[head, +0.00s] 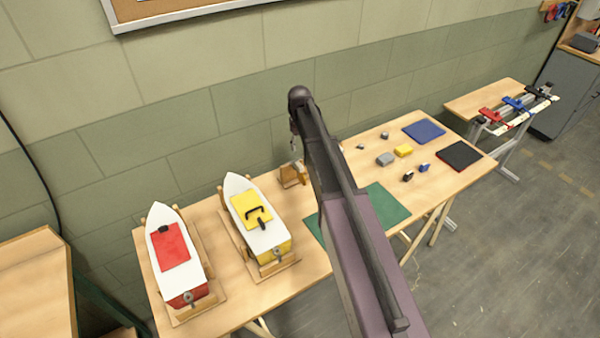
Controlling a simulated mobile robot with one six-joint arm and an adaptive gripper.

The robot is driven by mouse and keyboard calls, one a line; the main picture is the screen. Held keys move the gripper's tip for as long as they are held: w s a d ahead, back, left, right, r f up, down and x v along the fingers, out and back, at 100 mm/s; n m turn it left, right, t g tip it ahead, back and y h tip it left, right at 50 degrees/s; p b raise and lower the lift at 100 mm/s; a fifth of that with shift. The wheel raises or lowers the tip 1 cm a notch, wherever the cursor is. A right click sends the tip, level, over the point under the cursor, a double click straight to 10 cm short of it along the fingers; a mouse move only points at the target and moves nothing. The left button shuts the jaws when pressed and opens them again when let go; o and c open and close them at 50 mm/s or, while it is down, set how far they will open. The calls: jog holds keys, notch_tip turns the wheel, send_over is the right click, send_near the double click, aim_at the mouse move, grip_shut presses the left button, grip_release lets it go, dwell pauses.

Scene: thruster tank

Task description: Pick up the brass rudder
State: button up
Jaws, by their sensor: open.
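I cannot make out the brass rudder for certain. A small wooden stand (291,177) with brownish parts sits at the table's back edge, partly beside my arm; what it holds is too small to tell. My arm rises across the middle of the view and hides part of the table. My gripper (294,146) hangs from its far end, above and behind the small stand in the picture. It is small and dark, with no held object visible. A boat with a red hatch (173,247) and one with a yellow hatch (251,206) rest in wooden cradles on the left.
The wooden table (222,310) also bears a green mat (388,205), a blue mat (424,131), a black mat (460,155), a yellow block (403,151), a grey block (385,159) and several small parts. A wall stands close behind. Another bench (478,100) is at the right.

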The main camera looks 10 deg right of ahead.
aim_at(300, 166)
jog(key=shift+f, duration=0.1)
notch_tip(300, 166, down, 8)
jog(key=b, duration=0.8)
jog(key=shift+f+b, duration=0.25)
jog(key=shift+b, duration=0.1)
dwell(0.5)
jog(key=shift+d+f+b, duration=0.15)
jog(key=shift+f+b, duration=2.45)
grip_shut()
